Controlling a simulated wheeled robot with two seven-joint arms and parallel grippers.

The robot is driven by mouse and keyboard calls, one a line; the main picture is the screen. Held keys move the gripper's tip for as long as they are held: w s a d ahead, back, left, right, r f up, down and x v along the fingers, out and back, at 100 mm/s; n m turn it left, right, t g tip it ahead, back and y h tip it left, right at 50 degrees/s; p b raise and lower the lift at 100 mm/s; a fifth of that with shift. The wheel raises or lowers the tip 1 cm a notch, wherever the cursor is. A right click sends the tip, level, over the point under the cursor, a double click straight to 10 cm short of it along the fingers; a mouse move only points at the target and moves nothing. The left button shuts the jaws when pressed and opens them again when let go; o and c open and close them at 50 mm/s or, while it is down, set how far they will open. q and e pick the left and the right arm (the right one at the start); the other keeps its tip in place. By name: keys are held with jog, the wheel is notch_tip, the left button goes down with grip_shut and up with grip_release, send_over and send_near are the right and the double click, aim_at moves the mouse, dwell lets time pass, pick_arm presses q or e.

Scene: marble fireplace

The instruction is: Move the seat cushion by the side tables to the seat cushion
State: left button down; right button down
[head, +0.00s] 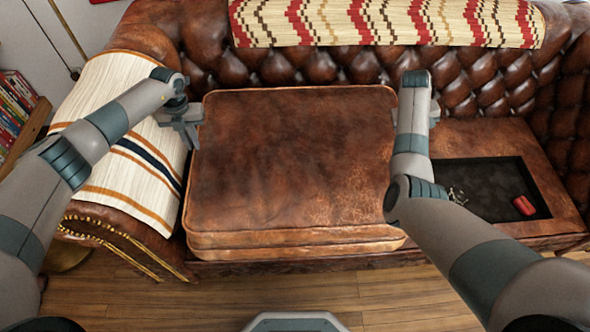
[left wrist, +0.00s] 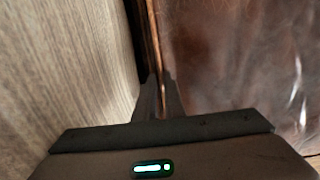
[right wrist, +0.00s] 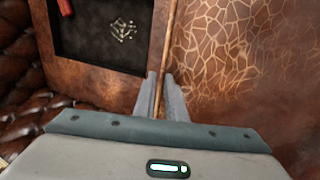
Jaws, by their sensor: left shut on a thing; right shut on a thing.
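A brown leather seat cushion (head: 295,165) lies on the left part of the tufted leather sofa, apparently on top of another cushion (head: 300,250) whose front edge shows below it. My left gripper (head: 190,133) is shut on the cushion's left edge; in the left wrist view the fingers (left wrist: 160,95) pinch its piping. My right gripper (head: 432,112) is at the cushion's right edge, partly hidden behind my own arm. In the right wrist view its fingers (right wrist: 162,97) are shut on the cushion's edge.
Right of the cushion, a dark tray-like recess (head: 480,187) holds a red object (head: 524,205) and small pale pieces. A striped throw (head: 125,150) covers the left armrest, and a patterned blanket (head: 390,22) the backrest. A bookshelf (head: 18,115) stands far left. Wooden floor lies in front.

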pick_arm(q)
jog(key=shift+w+d+f+b, duration=0.1)
jog(key=shift+f+b, duration=0.35)
jog(key=shift+b, duration=0.1)
pick_arm(e)
jog(key=shift+w+f, duration=0.1)
jog(key=shift+f, duration=0.35)
pick_arm(q)
jog(key=c, duration=1.8)
grip_release()
jog(key=shift+c, duration=0.2)
pick_arm(e)
jog(key=c, duration=1.8)
grip_release()
jog(key=shift+s, duration=0.2)
jog(key=shift+r, duration=0.1)
